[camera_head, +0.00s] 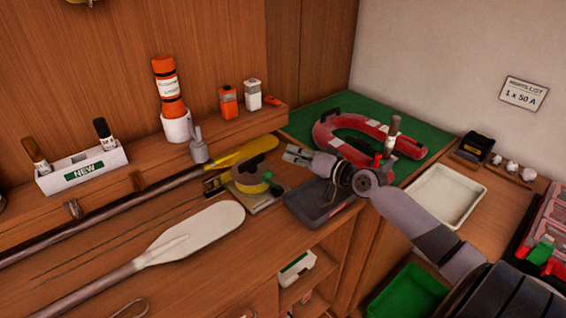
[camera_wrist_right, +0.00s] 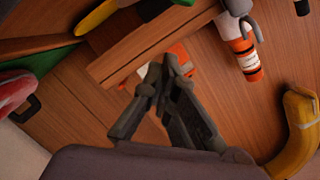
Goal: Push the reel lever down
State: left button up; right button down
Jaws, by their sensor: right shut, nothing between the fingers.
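A reel (camera_head: 250,178) with a yellow rim and a dark top sits on a small light base on the wooden counter. A small dark part (camera_head: 274,187) sticks out at its right side; I cannot tell for sure whether this is the lever. My right gripper (camera_head: 288,153) is shut and empty, above and to the right of the reel, apart from it. In the right wrist view its closed fingertips (camera_wrist_right: 172,62) show over the wooden shelf. The yellow thing (camera_wrist_right: 297,125) at the right edge there is cut off. My left gripper is not in view.
A dark grey box (camera_head: 315,205) lies under my right gripper. A red horseshoe-shaped thing (camera_head: 345,125) lies on a green mat (camera_head: 305,118) behind it. A white-bladed paddle (camera_head: 195,235) lies in front of the reel. An orange cylinder (camera_head: 165,80) stands on the back ledge.

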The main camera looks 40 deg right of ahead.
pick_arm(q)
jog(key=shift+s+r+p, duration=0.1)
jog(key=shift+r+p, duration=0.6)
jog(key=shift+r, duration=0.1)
pick_arm(e)
jog(key=shift+w+a+f, duration=0.15)
jog(key=shift+a+f, duration=0.6)
jog(key=shift+a, duration=0.05)
jog(key=shift+w+a+f, duration=0.1)
jog(key=shift+a+f, duration=0.6)
jog(key=shift+a, duration=0.1)
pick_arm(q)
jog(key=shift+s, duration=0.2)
pick_arm(e)
jog(key=shift+w, duration=0.15)
